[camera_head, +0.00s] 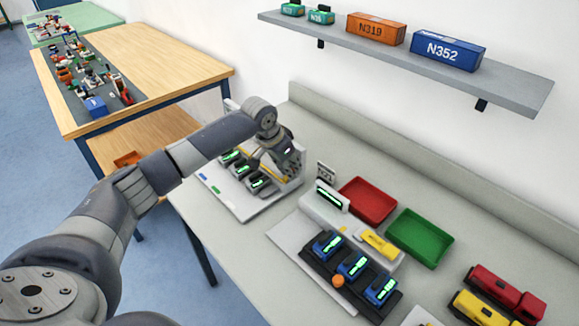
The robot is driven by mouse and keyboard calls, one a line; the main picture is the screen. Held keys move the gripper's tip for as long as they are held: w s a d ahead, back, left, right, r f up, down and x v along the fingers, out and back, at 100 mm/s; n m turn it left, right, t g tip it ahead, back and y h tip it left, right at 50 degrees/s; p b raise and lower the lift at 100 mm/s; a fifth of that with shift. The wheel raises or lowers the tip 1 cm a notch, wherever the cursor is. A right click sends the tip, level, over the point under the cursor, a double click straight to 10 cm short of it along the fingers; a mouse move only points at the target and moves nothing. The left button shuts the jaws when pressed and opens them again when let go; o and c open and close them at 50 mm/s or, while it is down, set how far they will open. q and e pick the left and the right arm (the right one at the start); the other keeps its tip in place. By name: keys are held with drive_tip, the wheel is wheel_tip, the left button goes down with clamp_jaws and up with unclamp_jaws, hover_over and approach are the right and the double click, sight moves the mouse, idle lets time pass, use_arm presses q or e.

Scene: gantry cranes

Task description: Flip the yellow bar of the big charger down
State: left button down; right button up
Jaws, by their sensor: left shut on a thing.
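The big charger (240,208) is a white unit on the grey bench, left of the middle, with a white side wall on its right. Several dark devices (258,182) with green-lit screens sit in it. The yellow bar (250,162) shows as a thin strip just behind the devices, partly hidden by my arm and gripper. My left gripper (272,158) reaches in from the left over the back of the charger and is shut on the yellow bar. Its fingertips are small and hard to make out. My right gripper is not in view.
Right of the charger are a second station with blue devices (352,266), a red tray (368,201), a green tray (420,237) and toy trucks (505,292). A wall shelf (520,88) with containers hangs above. A wooden table (160,55) stands at the back left.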

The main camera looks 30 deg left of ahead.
use_arm(q)
drive_tip(key=shift+s, duration=0.1)
drive_tip(key=shift+s+a+t+h, duration=0.2)
drive_tip(key=shift+s+t+h, duration=0.2)
drive_tip(key=shift+t, duration=0.5)
drive_tip(key=shift+s+a+f+t+h+b, duration=0.15)
drive_tip(key=shift+s+t+h+b, duration=0.3)
drive_tip(key=shift+t+b, duration=0.55)
drive_tip(key=t+b, duration=0.1)
drive_tip(key=s+t+h+b, duration=0.1)
drive_tip(key=t, duration=0.1)
drive_tip(key=s+t+b, duration=0.1)
drive_tip(key=t+b, duration=0.1)
drive_tip(key=shift+a+h, duration=0.25)
drive_tip(key=shift+a, duration=0.05)
drive_tip(key=shift+s+t+b, duration=0.15)
drive_tip(key=shift+t+b, duration=0.45)
drive_tip(key=shift+b, duration=0.05)
drive_tip(key=shift+a, duration=0.1)
drive_tip(key=shift+t+h, duration=0.3)
